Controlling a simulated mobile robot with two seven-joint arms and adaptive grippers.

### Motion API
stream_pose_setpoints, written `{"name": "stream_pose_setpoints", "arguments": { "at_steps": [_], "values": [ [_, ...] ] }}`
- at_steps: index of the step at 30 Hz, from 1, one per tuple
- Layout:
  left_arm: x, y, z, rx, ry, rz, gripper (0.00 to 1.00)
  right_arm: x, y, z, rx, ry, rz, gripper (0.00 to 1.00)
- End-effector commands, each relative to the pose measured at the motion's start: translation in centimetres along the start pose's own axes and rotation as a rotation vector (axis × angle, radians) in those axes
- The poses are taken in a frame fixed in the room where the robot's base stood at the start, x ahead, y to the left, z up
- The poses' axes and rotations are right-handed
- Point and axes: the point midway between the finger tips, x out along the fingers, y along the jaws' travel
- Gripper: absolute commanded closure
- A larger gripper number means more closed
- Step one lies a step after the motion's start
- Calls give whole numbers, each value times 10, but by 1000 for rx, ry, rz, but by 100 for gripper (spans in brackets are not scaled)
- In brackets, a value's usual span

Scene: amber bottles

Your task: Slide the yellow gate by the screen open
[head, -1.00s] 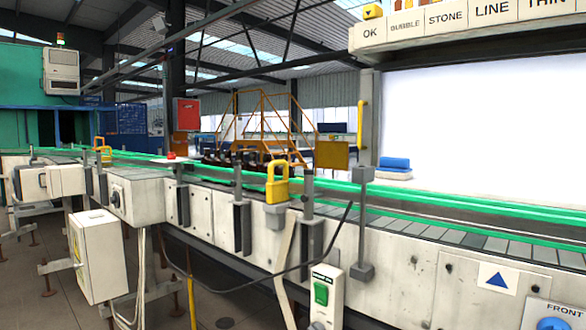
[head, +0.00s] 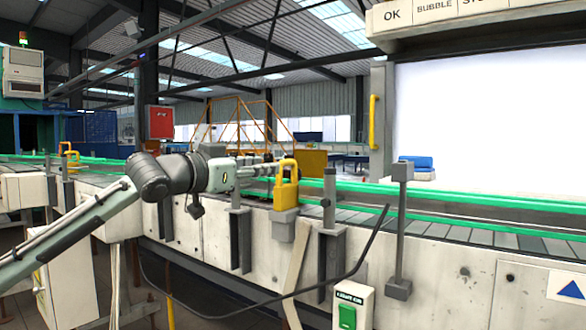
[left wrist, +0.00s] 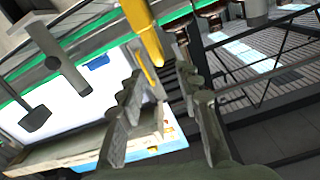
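The yellow gate (head: 287,194), a padlock-shaped piece with a loop on top, stands upright at the conveyor's green rail, left of the white screen (head: 480,120). Its lower end meets a grey block on the conveyor side. My left gripper (head: 272,169) points right, its fingertips close to the gate's left side; I cannot tell whether they touch it. In the left wrist view my gripper's two fingers (left wrist: 158,78) are spread apart with nothing held between them. A yellow piece, likely the gate (left wrist: 143,30), shows just beyond the fingertips. My right gripper is not in view.
A grey post (head: 401,220) stands in front of the conveyor, right of the gate. A dark cable (head: 340,277) crosses the conveyor's front. A white box with a green button (head: 347,315) is below. A second yellow piece (head: 69,156) is at far left.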

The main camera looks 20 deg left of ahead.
Motion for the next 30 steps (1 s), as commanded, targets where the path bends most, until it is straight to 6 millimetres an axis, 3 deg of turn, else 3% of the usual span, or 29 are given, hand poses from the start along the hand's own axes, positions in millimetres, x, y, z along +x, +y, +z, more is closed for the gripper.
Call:
{"name": "stream_pose_setpoints", "arguments": {
  "at_steps": [15,26,30],
  "values": [
    [69,0,-2,-1,2,0,66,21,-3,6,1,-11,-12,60],
    [76,0,-1,0,1,0,66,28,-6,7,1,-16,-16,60],
    [76,0,0,0,1,0,82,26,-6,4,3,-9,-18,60]
  ]
}}
